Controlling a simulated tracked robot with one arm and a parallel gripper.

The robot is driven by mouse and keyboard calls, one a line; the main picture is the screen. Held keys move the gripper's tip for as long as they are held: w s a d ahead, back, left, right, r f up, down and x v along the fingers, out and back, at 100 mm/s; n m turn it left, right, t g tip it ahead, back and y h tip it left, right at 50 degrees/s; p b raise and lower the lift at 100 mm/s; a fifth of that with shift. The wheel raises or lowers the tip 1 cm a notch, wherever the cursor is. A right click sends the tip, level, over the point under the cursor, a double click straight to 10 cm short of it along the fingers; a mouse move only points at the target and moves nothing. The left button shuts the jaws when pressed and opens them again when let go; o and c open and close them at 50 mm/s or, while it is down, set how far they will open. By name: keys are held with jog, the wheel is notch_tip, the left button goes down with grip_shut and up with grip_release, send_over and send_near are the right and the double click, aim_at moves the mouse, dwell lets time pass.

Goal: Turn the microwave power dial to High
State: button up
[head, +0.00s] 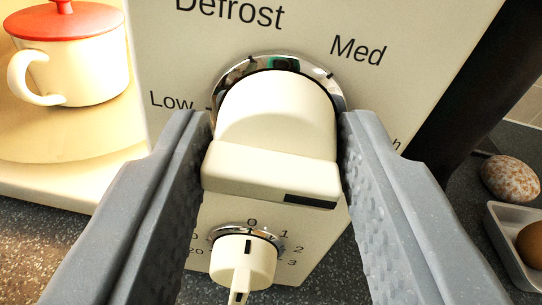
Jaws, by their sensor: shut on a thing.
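The microwave's power dial (275,120) is a large cream knob in a chrome ring, in the upper middle of the head view. A thick grip bar crosses its front, with a dark mark at the bar's right end. The labels Low, Defrost and Med stand around it, and a label ending in "h" is partly hidden behind my right finger. My gripper (275,140) is shut on the power dial, with one grey finger against each side of the bar. I cannot tell for certain which label the dial points at.
A smaller numbered dial (243,262) sits just below, between my fingers. A cream pot with a red lid (72,55) stands at the left. At the right are a speckled egg-shaped object (511,178) and a white tray (507,238) holding a brown one.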

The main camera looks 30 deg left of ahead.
jog(key=o, duration=0.9)
jog(key=shift+w+d+f, duration=0.1)
jog(key=shift+w+d, duration=0.1)
jog(key=shift+o, duration=0.2)
jog(key=shift+s+a, duration=0.1)
jog(key=shift+s+d, duration=0.25)
jog(key=shift+s, duration=0.15)
jog(key=p+v, duration=0.1)
jog(key=v, duration=1.2)
jog(key=shift+w+r, duration=0.15)
jog(key=shift+r, duration=0.1)
